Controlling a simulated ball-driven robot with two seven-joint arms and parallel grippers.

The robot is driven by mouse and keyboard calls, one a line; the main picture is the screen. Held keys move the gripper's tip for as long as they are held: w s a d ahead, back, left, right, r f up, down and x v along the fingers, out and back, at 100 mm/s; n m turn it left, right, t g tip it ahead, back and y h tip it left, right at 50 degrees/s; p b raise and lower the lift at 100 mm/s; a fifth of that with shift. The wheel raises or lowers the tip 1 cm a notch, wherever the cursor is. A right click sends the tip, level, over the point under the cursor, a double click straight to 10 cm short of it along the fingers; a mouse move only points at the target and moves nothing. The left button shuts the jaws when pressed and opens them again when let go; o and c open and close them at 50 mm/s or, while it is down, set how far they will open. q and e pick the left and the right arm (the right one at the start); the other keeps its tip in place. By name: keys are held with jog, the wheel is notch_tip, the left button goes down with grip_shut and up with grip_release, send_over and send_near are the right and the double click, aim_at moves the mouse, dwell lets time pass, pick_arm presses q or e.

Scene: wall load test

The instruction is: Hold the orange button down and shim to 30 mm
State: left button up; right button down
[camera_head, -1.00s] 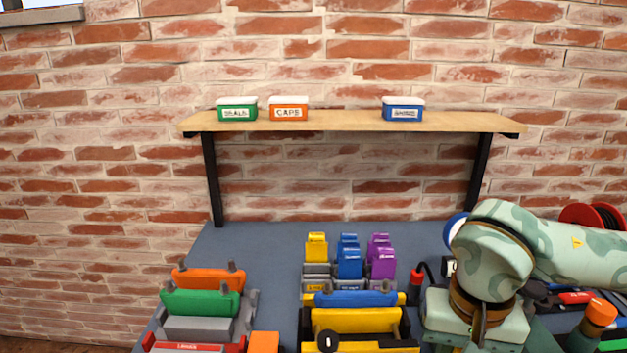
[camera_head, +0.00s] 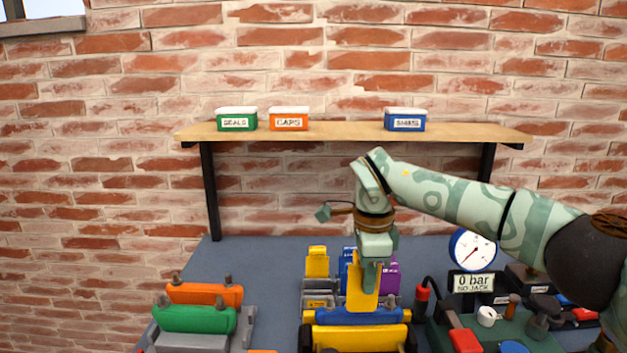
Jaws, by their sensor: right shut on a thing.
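My right gripper (camera_head: 370,278) points down over the bench and is shut on a yellow piece (camera_head: 361,291), which looks like a shim. The piece is just above or behind the blue bar (camera_head: 360,317) of a yellow clamp-like fixture; I cannot tell whether they touch. Behind the gripper, a rack holds yellow (camera_head: 317,262), blue (camera_head: 345,268) and purple (camera_head: 391,280) blocks, partly hidden. Only an orange sliver (camera_head: 262,351) shows at the bottom edge; I cannot tell whether it is the orange button. My left gripper is not in view.
A gauge (camera_head: 472,250) stands at right above a "0 bar NO JACK" sign (camera_head: 474,283). A fixture with orange (camera_head: 205,293) and green (camera_head: 193,319) bars stands at left. A wall shelf (camera_head: 330,131) bears green, orange and blue boxes. The bench's back left is clear.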

jog(key=shift+s+d+f, duration=0.1)
jog(key=shift+f, duration=1.75)
